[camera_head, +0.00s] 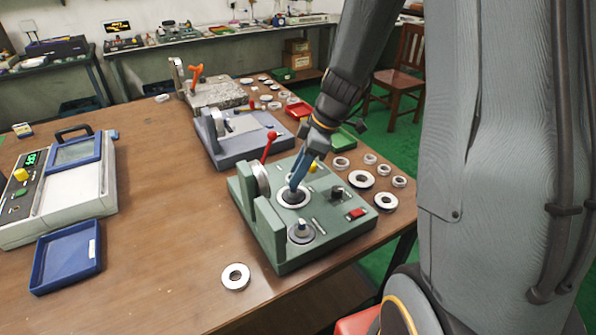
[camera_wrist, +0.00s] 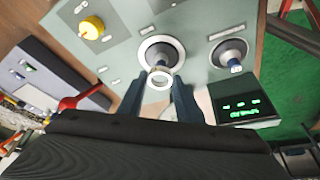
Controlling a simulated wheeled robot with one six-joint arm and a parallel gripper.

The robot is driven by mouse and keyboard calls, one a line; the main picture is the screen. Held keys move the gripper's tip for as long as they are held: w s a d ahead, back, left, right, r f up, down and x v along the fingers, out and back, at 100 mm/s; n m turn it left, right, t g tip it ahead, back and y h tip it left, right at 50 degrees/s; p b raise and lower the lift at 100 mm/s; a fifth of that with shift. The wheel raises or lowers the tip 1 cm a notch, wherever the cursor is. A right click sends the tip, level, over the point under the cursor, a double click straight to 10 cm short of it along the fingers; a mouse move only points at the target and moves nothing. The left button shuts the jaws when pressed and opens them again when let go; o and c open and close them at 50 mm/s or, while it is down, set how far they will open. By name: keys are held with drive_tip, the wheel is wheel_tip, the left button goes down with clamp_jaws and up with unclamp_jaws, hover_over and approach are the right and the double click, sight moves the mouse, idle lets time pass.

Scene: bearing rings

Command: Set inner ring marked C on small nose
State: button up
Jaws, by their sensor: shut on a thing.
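My gripper (camera_head: 296,182) points down over the green fixture (camera_head: 268,238). In the wrist view its two blue fingers (camera_wrist: 159,92) are shut on a small pale ring (camera_wrist: 160,79). Any letter on the ring is not readable. The ring overlaps a nose with a wide white collar (camera_wrist: 152,45); I cannot tell whether they touch. A second nose with a dark top (camera_wrist: 231,48) stands beside it and also shows in the head view (camera_head: 301,232). I cannot tell by label which nose is the small one.
Several loose rings lie along the right table edge, one a wide ring (camera_head: 361,179). Another ring (camera_head: 236,276) lies in front. A blue tray (camera_head: 66,256) is at left.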

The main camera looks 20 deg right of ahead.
sight(298, 193)
drive_tip(key=shift+f+b, duration=2.3)
drive_tip(key=shift+b, duration=0.2)
drive_tip(key=o, duration=1.1)
drive_tip(key=v, duration=0.7)
drive_tip(key=shift+d+r+b, duration=0.2)
drive_tip(key=shift+r+b, duration=0.15)
drive_tip(key=shift+b, duration=0.05)
drive_tip(key=shift+s, duration=0.1)
